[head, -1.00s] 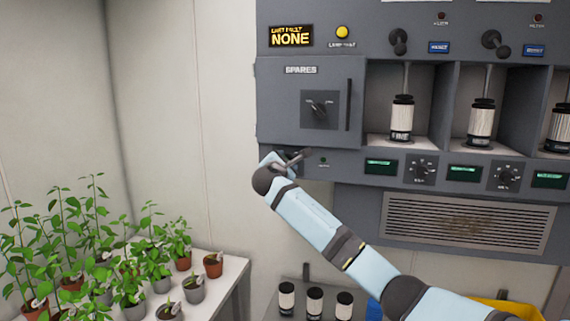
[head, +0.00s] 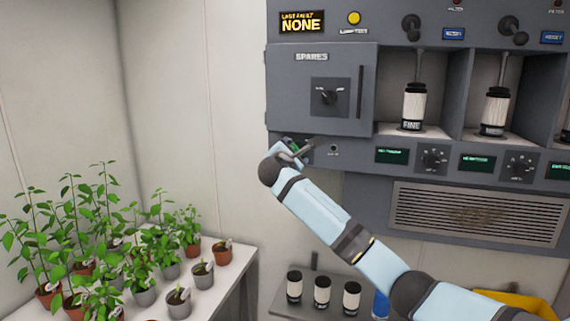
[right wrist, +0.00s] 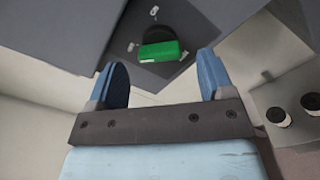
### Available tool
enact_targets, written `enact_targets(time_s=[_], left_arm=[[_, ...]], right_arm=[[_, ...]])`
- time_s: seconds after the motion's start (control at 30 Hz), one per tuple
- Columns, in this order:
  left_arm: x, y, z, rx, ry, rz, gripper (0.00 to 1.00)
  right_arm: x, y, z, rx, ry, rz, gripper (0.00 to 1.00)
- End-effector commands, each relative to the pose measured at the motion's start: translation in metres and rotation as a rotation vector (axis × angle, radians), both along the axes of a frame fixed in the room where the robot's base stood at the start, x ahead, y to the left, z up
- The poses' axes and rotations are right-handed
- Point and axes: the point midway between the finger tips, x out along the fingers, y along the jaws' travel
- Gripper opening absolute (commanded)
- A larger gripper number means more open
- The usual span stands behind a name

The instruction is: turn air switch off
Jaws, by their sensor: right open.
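The air switch shows in the right wrist view as a green bar (right wrist: 162,50) on a dark round base, set in a dark panel. In the head view only a bit of green (head: 295,147) shows at the cabinet's lower left corner, mostly hidden by my arm. My right gripper (head: 296,153) is there, close to that corner. In the right wrist view the right gripper (right wrist: 160,66) is open, its two blue fingers apart, with the green bar just beyond and between the fingertips. Contact cannot be told. My left gripper is not in view.
Above is the spares door (head: 328,97) with a dark knob. To the right are filter canisters (head: 413,107) in bays, dials (head: 432,157) and a vent grille (head: 475,212). Potted plants stand on a white table (head: 235,268) at left. Spare canisters (head: 322,291) sit on a low shelf.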

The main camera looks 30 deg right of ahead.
Motion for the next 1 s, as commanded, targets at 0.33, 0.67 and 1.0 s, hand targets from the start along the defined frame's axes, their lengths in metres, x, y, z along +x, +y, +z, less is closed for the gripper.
enact_targets(time_s=[0.33,0.67,1.0], left_arm=[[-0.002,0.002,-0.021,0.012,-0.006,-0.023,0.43],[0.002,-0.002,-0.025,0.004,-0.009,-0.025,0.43],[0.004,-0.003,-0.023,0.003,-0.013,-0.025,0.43]], right_arm=[[-0.051,0.061,-0.004,0.001,-0.001,0.003,0.75],[-0.074,0.086,-0.001,-0.001,0.002,0.000,0.75],[-0.075,0.087,-0.001,-0.001,0.002,-0.001,0.75]])
